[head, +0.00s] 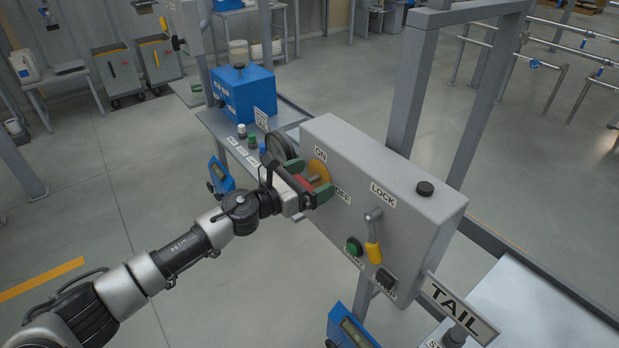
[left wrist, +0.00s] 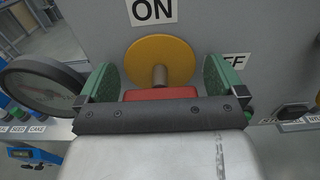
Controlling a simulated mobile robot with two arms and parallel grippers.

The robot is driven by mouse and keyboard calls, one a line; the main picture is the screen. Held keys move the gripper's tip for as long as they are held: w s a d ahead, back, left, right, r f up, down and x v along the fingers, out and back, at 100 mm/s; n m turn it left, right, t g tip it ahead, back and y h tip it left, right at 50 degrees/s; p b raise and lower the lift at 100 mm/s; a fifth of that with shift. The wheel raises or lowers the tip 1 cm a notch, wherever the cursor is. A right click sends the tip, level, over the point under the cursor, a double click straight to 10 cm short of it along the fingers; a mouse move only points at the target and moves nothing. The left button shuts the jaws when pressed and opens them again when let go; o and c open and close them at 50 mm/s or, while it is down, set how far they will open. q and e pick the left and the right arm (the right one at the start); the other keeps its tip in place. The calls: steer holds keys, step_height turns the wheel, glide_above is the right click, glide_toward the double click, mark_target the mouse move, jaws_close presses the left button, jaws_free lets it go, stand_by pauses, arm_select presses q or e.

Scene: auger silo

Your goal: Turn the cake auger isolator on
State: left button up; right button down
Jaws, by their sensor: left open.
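A grey isolator box (head: 392,205) stands on posts at the centre right of the head view, with ON and OFF labels on its front. Its rotary switch has a yellow round plate (left wrist: 162,62) with a short shaft and a red handle (left wrist: 160,94). My left gripper (head: 309,186) is at the switch, its green fingers open on either side of the red handle. In the left wrist view the fingers stand left and right of the handle, and small gaps or contact cannot be told. The handle is partly hidden by my gripper. My right gripper is not in view.
A yellow-handled lever (head: 373,240) by the LOCK label and a green button (head: 354,246) sit on the same box. A round gauge (left wrist: 43,86) is close on the left. A blue box (head: 245,92) stands on a side shelf. A TAIL sign (head: 456,308) is at the lower right.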

arm_select(q)
steer(key=shift+a, duration=0.1)
steer(key=c, duration=0.9)
